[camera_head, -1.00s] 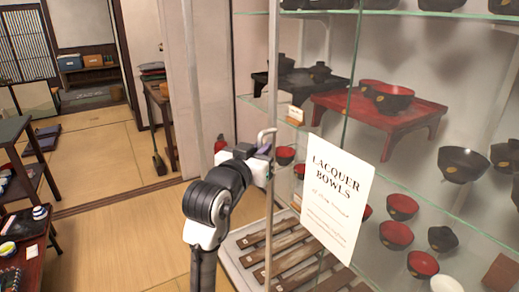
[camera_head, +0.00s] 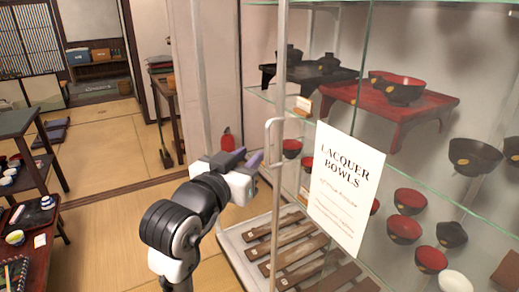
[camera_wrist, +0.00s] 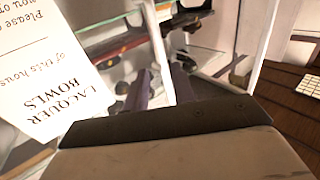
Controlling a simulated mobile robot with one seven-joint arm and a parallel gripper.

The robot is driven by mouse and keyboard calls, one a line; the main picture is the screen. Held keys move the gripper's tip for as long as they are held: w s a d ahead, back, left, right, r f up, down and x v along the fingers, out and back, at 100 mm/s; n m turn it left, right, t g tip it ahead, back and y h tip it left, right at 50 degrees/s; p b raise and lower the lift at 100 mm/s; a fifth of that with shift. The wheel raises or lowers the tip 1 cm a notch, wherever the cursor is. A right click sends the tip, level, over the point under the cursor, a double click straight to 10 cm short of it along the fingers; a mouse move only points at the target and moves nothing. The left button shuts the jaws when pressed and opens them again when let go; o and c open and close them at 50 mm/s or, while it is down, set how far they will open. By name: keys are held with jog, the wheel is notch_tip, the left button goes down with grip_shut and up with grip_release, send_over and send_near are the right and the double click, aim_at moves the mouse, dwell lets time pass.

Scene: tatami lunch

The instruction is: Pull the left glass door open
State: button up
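The glass display cabinet fills the right side of the head view. A pale C-shaped handle (camera_head: 270,128) stands beside a thin pale upright of its front (camera_head: 280,70). I cannot tell from here whether the left door is ajar. My gripper (camera_head: 244,159) is just left of the handle, fingers pointing toward the cabinet, and looks apart from it. Its two fingers are spread with a gap between them, and nothing is visibly held. In the wrist view the fingers (camera_wrist: 162,88) also show apart, and a white bar (camera_wrist: 158,50) runs in line with the gap; its depth is unclear.
A white "Lacquer Bowls" sign (camera_head: 345,188) is on the cabinet front. Bowls and a red low table (camera_head: 420,108) stand on glass shelves; wooden slats (camera_head: 290,245) lie at the bottom. A red extinguisher (camera_head: 227,140) is behind my gripper. Tatami floor (camera_head: 105,150) is open at left.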

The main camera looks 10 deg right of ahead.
jog(key=shift+v, duration=2)
